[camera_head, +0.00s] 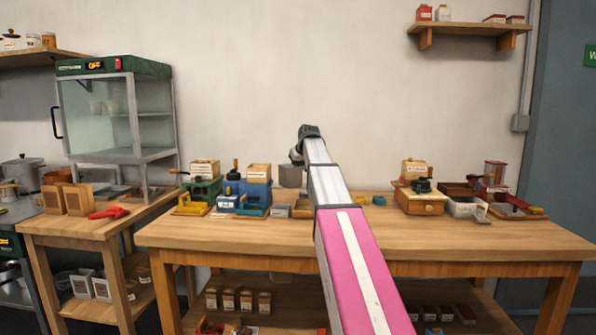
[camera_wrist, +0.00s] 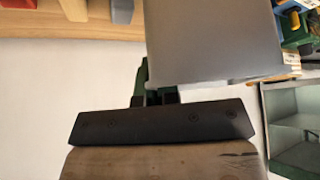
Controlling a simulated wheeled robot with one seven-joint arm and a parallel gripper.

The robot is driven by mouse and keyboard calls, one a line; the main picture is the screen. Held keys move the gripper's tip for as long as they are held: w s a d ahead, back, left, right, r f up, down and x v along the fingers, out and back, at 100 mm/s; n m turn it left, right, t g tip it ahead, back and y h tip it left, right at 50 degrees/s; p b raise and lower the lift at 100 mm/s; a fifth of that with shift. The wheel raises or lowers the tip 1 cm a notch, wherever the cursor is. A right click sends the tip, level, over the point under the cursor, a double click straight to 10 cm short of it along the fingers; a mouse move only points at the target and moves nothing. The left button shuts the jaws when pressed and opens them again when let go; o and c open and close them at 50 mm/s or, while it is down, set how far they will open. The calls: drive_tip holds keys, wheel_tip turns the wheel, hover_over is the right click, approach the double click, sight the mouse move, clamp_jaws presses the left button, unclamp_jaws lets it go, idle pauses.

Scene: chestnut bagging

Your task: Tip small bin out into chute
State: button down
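The small bin (camera_head: 292,176) is a plain grey container above the back of the middle table, just under the end of my arm. In the wrist view the bin (camera_wrist: 215,45) is a large smooth grey shape that fills the upper middle. My gripper (camera_wrist: 157,88) has its dark fingers at the bin's near edge and appears shut on it. In the head view my gripper (camera_head: 297,157) is small and partly hidden by my arm. The bin's contents are not visible. I cannot make out which object is the chute.
The wooden table (camera_head: 460,240) carries blue and green machines (camera_head: 245,190) left of my arm. A wooden drawer box (camera_head: 420,200) and trays stand at the right. A glass cabinet (camera_head: 115,110) stands at the left. The table's front is largely clear.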

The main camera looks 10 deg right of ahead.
drive_tip(key=s+a+v, duration=0.1)
drive_tip(key=v, duration=0.6)
drive_tip(key=shift+s, duration=0.2)
drive_tip(key=shift+a+r, duration=0.1)
